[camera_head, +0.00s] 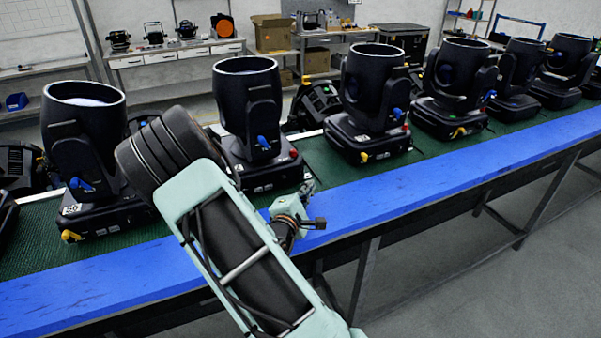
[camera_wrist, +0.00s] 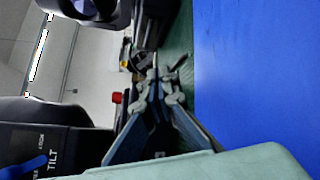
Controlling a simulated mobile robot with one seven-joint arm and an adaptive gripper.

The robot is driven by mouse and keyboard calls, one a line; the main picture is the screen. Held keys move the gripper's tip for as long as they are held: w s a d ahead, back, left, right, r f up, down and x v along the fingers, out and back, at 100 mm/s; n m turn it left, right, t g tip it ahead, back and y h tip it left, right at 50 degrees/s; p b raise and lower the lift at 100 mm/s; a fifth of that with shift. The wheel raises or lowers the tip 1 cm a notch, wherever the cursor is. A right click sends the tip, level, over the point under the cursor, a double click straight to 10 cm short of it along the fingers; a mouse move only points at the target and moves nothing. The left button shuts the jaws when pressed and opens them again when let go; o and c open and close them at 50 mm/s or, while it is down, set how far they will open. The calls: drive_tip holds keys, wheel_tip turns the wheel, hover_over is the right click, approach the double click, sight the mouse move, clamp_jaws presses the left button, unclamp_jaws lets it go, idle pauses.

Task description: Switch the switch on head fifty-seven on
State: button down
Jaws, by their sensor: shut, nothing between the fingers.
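Several black moving heads stand in a row on a green bench top. The nearest to my gripper (camera_head: 305,190) is one (camera_head: 248,95) with a blue lever (camera_head: 263,142) and a red knob (camera_head: 293,153) on its base. My gripper is shut and empty, low in front of that base's right end, near the bench edge. In the wrist view, my gripper (camera_wrist: 165,68) points along the green strip. A red knob (camera_wrist: 117,97) and a blue lever (camera_wrist: 25,168) beside the word TILT show to its left. No number fifty-seven is readable, and I cannot make out the switch.
A blue strip (camera_head: 400,205) runs along the bench's front edge. Another head (camera_head: 75,140) stands left, partly behind my arm, and one (camera_head: 368,100) stands right, with a yellow lever (camera_head: 363,157). Green surface (camera_head: 325,165) is free between the heads. Shelves and boxes stand far behind.

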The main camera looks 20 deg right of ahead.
sight(302, 178)
drive_tip(key=shift+w+r, duration=0.2)
drive_tip(key=shift+w, duration=1.25)
drive_tip(key=shift+w, duration=0.1)
drive_tip(key=shift+w, duration=0.3)
idle(0.3)
drive_tip(key=shift+w+r, duration=0.1)
drive_tip(key=shift+w, duration=0.25)
idle(0.6)
drive_tip(key=shift+s, duration=0.15)
drive_tip(key=shift+s, duration=0.6)
drive_tip(key=shift+f, duration=0.2)
drive_tip(key=shift+s+f, duration=0.15)
drive_tip(key=shift+s, duration=1.1)
drive_tip(key=shift+s+f, duration=0.15)
drive_tip(key=shift+s, duration=1.05)
